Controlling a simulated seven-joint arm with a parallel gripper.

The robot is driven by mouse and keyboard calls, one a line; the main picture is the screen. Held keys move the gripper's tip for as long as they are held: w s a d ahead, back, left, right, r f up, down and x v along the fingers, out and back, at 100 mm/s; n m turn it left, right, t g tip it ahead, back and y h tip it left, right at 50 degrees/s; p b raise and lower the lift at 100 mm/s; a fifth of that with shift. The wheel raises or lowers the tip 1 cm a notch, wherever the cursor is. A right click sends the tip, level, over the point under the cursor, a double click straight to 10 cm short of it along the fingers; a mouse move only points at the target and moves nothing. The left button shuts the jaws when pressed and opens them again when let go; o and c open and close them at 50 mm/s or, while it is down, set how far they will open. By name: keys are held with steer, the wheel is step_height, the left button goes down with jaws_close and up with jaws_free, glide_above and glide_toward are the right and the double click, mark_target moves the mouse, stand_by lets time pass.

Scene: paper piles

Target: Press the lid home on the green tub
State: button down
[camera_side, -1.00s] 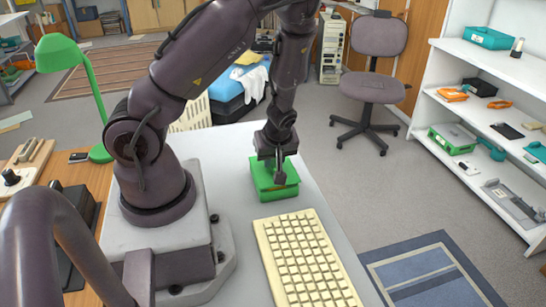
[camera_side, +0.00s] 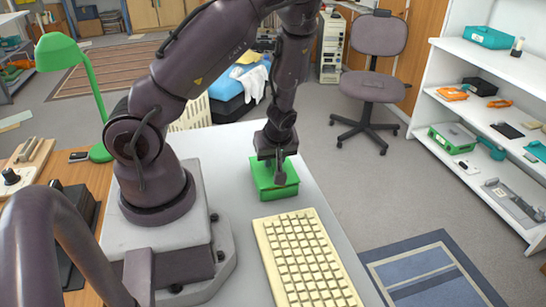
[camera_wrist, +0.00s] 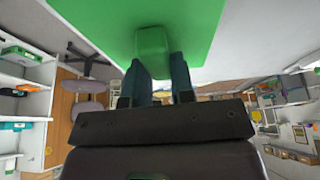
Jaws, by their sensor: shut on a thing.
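The green tub (camera_side: 277,193) stands on the light grey table behind the keyboard. Its green lid (camera_side: 259,171) is on top, the same colour as the tub. I cannot tell whether the lid's rim sits flush all round. My gripper (camera_side: 279,178) points down at the lid from above and hides part of it. In the wrist view, the flat green lid (camera_wrist: 95,22) fills the top, and its small green knob (camera_wrist: 152,42) sits between the two dark fingers of my gripper (camera_wrist: 153,68). The fingers are shut on the knob.
A cream keyboard (camera_side: 305,258) lies on the table (camera_side: 225,150) just in front of the tub. The table's right edge is close to the tub. A green lamp (camera_side: 88,95) stands at the left, and white shelves (camera_side: 480,55) stand farther off at the right.

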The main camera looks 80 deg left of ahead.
stand_by(0.4)
steer(key=shift+c, duration=2.1)
jaws_free()
steer(key=shift+r, duration=3.5)
